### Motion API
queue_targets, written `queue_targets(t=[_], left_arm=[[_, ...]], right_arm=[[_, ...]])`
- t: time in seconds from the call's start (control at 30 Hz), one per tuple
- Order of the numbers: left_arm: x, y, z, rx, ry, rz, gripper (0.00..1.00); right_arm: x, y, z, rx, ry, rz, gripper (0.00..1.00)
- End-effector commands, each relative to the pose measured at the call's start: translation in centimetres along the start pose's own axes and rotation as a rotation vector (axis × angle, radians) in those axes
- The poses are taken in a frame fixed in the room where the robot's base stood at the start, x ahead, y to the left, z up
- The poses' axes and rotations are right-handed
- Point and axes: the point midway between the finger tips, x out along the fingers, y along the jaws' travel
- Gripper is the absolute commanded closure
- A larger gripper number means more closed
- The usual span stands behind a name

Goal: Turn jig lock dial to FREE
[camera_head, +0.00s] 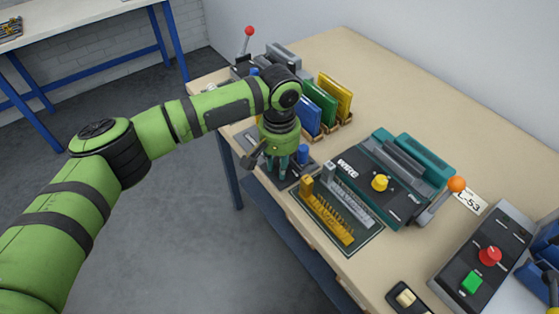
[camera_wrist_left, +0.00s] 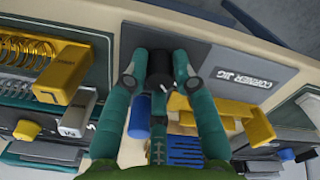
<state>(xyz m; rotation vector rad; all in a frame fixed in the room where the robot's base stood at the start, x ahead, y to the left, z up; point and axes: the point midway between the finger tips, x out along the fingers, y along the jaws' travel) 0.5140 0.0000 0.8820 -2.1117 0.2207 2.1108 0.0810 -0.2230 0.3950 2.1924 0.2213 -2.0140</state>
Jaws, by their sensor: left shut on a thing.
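My left gripper (camera_head: 281,176) reaches down onto the grey corner jig (camera_head: 247,136) near the table's front edge. In the left wrist view, the jig's plate (camera_wrist_left: 222,62) carries the words CORNER JIG. The black lock dial (camera_wrist_left: 160,66) sits between the teal fingertips of the left gripper (camera_wrist_left: 163,78), which is shut on it. In the head view the gripper and arm hide the dial. I cannot read any dial marking or tell which way it points. My right gripper is in neither view.
A blue cylinder (camera_head: 303,153) stands close beside the gripper. Blue, green (camera_head: 319,104) and yellow (camera_head: 335,97) binders stand behind it. The table's back is clear.

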Motion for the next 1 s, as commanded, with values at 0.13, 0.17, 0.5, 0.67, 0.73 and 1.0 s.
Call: queue_targets(t=[0.13, 0.17, 0.5, 0.67, 0.73, 1.0], left_arm=[[-0.4, 0.0, 0.1, 0.079, -0.004, 0.001, 1.00], [-0.4, 0.0, 0.1, 0.101, -0.005, 0.001, 1.00], [-0.4, 0.0, 0.1, 0.406, -0.005, 0.002, 1.00], [-0.3, 0.1, 0.1, 0.559, -0.005, 0.003, 1.00], [-0.3, 0.1, 0.1, 0.626, -0.004, 0.002, 1.00], [-0.2, 0.0, 0.1, 0.881, -0.003, 0.002, 1.00]], right_arm=[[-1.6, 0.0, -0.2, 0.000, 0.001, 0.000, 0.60], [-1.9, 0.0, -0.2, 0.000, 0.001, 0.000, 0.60], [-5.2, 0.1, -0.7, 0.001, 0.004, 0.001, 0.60], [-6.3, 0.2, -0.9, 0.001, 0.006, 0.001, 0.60], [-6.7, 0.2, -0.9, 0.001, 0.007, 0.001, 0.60], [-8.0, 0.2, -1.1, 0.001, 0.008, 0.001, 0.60]])
